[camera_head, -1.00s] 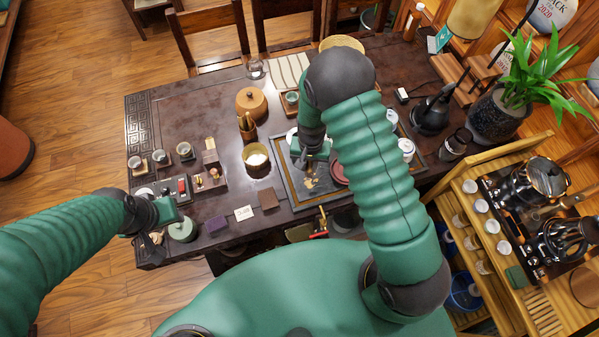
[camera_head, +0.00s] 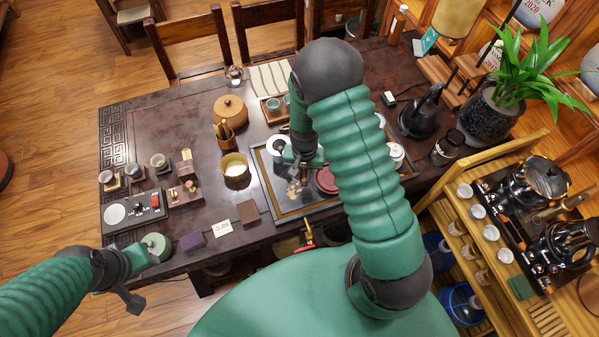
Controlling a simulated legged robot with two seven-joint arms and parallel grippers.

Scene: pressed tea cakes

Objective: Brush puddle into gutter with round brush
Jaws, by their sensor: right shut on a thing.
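A dark tea tray (camera_head: 276,203) with a tan-edged border lies on the table, partly behind my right arm. A small light brown patch (camera_head: 294,189), which looks like the puddle, is on the tray's left part. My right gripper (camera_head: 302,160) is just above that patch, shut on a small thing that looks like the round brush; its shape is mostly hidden. I cannot tell whether the bristles touch the tray. The gutter is not clear at this size. My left gripper (camera_head: 136,278) is at the table's front left edge, beside a round green-topped pot; its jaws are unclear.
A red-brown round dish (camera_head: 327,180) and a white cup (camera_head: 276,146) are on the tray. A pale-topped bowl (camera_head: 235,170) and a lidded wooden pot (camera_head: 230,111) stand left of it. A kettle (camera_head: 421,118) stands at right. Bare table lies at middle left.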

